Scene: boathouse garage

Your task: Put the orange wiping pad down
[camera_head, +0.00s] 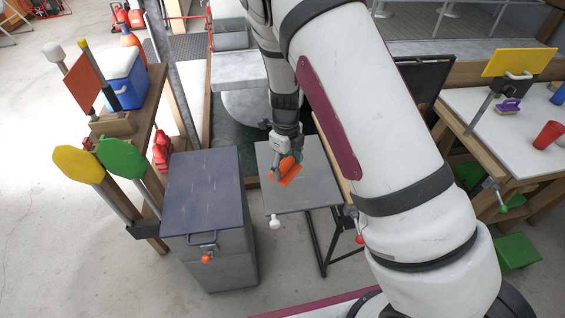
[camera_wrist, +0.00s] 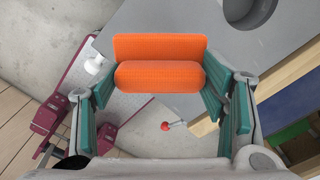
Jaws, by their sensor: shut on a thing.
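The orange wiping pad (camera_wrist: 160,47) is a flat orange piece with a rounded orange grip (camera_wrist: 160,77) along it. My gripper (camera_wrist: 165,92) has teal finger pads on either side of the grip and is shut on it. In the head view the orange pad (camera_head: 290,173) shows at my gripper (camera_head: 284,158), over the small grey table (camera_head: 300,200). In the wrist view the grey tabletop (camera_wrist: 215,30) lies under and behind the pad. I cannot tell whether the pad touches the tabletop.
A grey cabinet with a blue lid (camera_head: 205,190) stands just left of the small table. A white knob (camera_head: 275,222) sticks out at the table's front edge. A white-topped bench (camera_head: 510,135) with a red cup (camera_head: 548,134) is at the right. The front of the small tabletop is clear.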

